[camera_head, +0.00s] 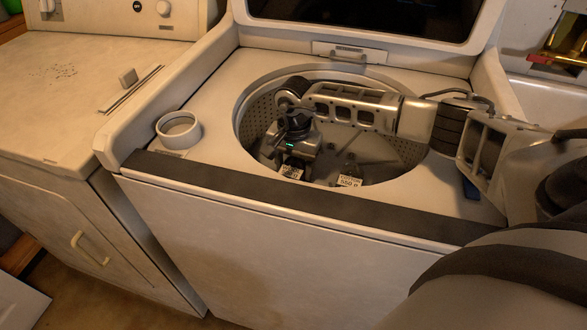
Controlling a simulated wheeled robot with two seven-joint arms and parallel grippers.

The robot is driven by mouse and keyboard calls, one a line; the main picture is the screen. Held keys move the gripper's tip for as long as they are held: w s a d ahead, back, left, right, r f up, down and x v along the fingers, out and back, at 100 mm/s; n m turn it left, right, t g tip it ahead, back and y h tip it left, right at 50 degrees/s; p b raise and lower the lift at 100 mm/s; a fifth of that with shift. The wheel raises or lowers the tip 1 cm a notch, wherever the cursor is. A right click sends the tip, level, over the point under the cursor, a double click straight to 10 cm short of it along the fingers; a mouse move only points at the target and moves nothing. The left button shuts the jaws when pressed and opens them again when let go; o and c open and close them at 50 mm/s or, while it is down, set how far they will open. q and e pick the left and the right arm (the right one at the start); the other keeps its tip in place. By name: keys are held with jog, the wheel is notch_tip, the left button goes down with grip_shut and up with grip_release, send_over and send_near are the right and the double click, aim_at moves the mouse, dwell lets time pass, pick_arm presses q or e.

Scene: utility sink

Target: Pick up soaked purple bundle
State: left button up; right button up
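The washer drum (262,110) is open below the raised lid. My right arm comes in from the right over the washer top and bends down into the drum. My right gripper (320,177) is low inside the drum near its front edge, with a small green light on its body. Its two fingers, each with a white label, look spread apart with no object visible between them. I see no purple bundle in this view; the front rim and my arm hide part of the drum. My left gripper is not in view.
A white round cup-like container (179,131) stands on the washer top, left of the opening. A second white appliance (70,85) stands at the left. A pale basin (545,98) is at the right. The washer's dark front edge (300,203) borders the drum.

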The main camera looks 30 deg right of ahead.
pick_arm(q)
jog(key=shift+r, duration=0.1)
pick_arm(e)
jog(key=shift+r, duration=0.1)
jog(key=c, duration=0.5)
jog(key=shift+r, duration=0.1)
